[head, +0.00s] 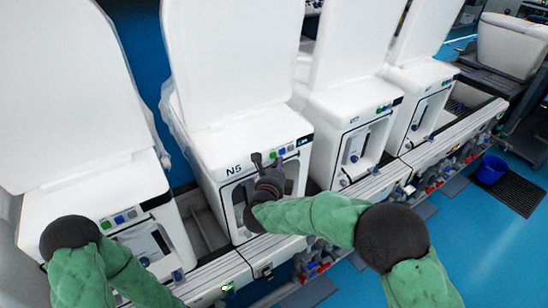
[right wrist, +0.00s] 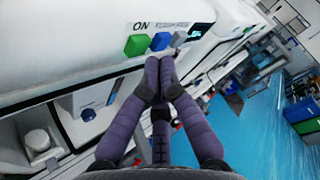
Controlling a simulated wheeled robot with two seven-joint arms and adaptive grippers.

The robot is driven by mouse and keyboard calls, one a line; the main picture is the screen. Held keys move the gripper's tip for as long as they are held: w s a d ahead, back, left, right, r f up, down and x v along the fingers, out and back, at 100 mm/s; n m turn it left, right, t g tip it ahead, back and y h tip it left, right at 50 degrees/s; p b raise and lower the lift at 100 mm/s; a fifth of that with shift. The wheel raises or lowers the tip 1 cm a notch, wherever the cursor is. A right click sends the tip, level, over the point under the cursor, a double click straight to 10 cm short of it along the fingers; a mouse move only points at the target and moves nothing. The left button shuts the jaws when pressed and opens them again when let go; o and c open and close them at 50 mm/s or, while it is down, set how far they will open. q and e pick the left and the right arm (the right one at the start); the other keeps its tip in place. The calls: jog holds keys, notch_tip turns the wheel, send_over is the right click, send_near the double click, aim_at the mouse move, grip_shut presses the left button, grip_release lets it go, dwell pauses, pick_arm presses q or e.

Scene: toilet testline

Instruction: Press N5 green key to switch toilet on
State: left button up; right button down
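The white N5 toilet unit (head: 215,155) stands in the middle of the head view, with its label at the left of its sloped front. Its green key (right wrist: 137,45), under the word ON, is at the left of a row with a blue key (right wrist: 160,41) and a grey key (right wrist: 180,38). The green key also shows small in the head view (head: 273,155). My right gripper (right wrist: 160,62) has its fingertips together and empty, below the blue key and to the lower right of the green key. I cannot tell whether they touch the panel. My left gripper is out of view.
Similar white units stand left (head: 95,190) and right (head: 345,105) of N5, with raised white lids behind. A rail (head: 225,275) runs along the front. A blue bucket (head: 491,169) stands on the floor at right. The blue floor at lower right is open.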

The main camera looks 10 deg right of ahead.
jog(key=shift+s, duration=0.1)
jog(key=shift+s+d, duration=0.35)
jog(key=shift+s, duration=0.55)
jog(key=shift+s+d, duration=0.35)
jog(key=shift+s, duration=0.55)
jog(key=shift+s+d, duration=0.35)
jog(key=shift+s, duration=0.55)
